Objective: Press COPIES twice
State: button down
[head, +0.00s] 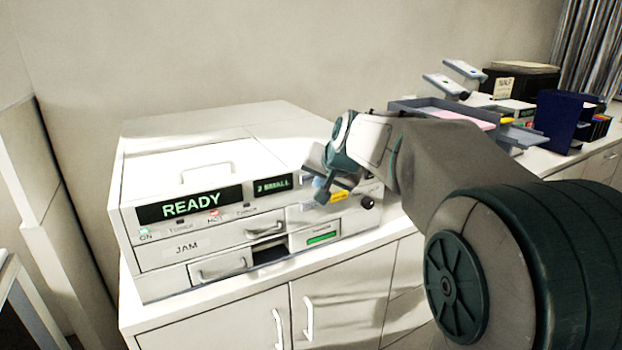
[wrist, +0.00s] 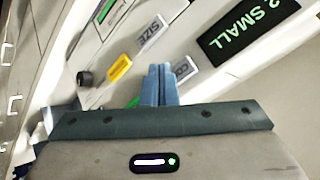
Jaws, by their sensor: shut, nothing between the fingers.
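The white copier (head: 250,140) stands on a cabinet in the head view. Its large display reads READY and its small display (head: 272,186) reads "2 SMALL", also seen in the wrist view (wrist: 247,27). In the wrist view a pale key (wrist: 186,69) shows the letters "CO", its other part hidden behind my fingers. A SIZE key (wrist: 152,30) and a yellow key (wrist: 119,67) sit beside it. My gripper (wrist: 158,72) is shut and empty, its blue-grey fingertips at the CO key's edge; I cannot tell if they touch.
A dark knob (head: 368,202) sits right of the keys. Below are a JAM drawer (head: 187,248), a lower drawer with a handle and a green-lit panel (head: 322,239). Trays (head: 440,107), a dark box and blue binders (head: 555,120) stand on the counter to the right.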

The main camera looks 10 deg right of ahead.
jog(key=shift+w, duration=0.15)
dwell(0.7)
jog(key=shift+w+a, duration=0.15)
jog(key=shift+w, duration=0.1)
jog(key=shift+w+a+p, duration=0.1)
jog(key=shift+w+p, duration=0.2)
jog(key=shift+w, duration=0.15)
dwell(0.6)
dwell(0.4)
jog(key=shift+s+d+b, duration=0.25)
jog(key=shift+s+b, duration=0.3)
jog(key=shift+s, duration=0.3)
jog(key=s+b, duration=0.1)
jog(key=s+d, duration=0.1)
jog(key=s, duration=0.1)
jog(key=s+b, duration=0.1)
jog(key=shift+s+d+b, duration=0.3)
jog(key=shift+s, duration=0.1)
